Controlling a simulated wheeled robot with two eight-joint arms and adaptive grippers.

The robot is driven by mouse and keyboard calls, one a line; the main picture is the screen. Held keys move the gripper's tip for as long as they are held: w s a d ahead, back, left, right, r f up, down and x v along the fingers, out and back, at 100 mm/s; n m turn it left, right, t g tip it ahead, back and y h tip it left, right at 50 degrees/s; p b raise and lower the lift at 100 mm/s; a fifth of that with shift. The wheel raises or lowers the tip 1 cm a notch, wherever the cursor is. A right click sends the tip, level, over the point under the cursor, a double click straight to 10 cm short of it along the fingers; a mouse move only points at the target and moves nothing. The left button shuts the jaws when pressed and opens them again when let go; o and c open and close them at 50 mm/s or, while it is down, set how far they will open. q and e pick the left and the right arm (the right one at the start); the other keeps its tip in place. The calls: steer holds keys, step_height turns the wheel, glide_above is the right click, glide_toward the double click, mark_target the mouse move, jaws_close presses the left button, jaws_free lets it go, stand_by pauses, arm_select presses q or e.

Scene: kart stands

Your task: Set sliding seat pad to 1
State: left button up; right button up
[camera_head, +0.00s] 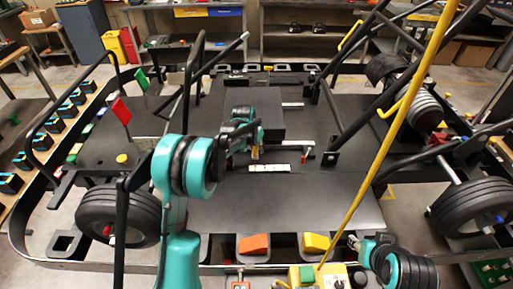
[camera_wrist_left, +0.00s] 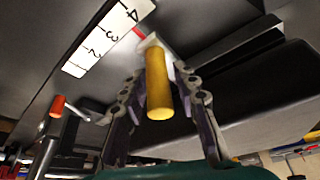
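The black seat pad (camera_head: 258,120) lies on the dark deck in the middle of the kart in the head view. A white number scale (camera_head: 268,168) lies in front of it. In the left wrist view the scale (camera_wrist_left: 98,40) shows 4, 3 and 2, with a red mark (camera_wrist_left: 139,34) just beyond the 4 end. My left gripper (camera_head: 254,150) is at the pad's near left side. In the wrist view its fingers (camera_wrist_left: 160,82) close in on both sides of an upright yellow handle (camera_wrist_left: 159,90), seemingly gripping it. My right gripper (camera_head: 354,241) is low right, its fingers too small to read.
A red-tipped lever (camera_head: 305,156) stands right of the scale; its orange knob shows in the wrist view (camera_wrist_left: 57,104). A long yellow pole (camera_head: 385,145) and black bars cross the right side. Orange (camera_head: 254,244) and yellow (camera_head: 316,243) blocks stand at the front.

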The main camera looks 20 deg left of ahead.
arm_select(q)
jaws_close()
steer(key=shift+d, duration=0.1)
steer(key=w+d, duration=0.1)
steer(key=d, duration=0.3)
steer(key=w+d, duration=0.1)
steer(key=d, duration=0.2)
steer(key=w+d, duration=0.1)
steer(key=d, duration=0.3)
steer(key=shift+w+d, duration=0.15)
steer(key=shift+d, duration=0.25)
steer(key=shift+o, duration=1.6)
jaws_free()
steer(key=shift+o, duration=0.8)
steer(key=shift+w+d, duration=0.1)
steer(key=shift+d, duration=0.05)
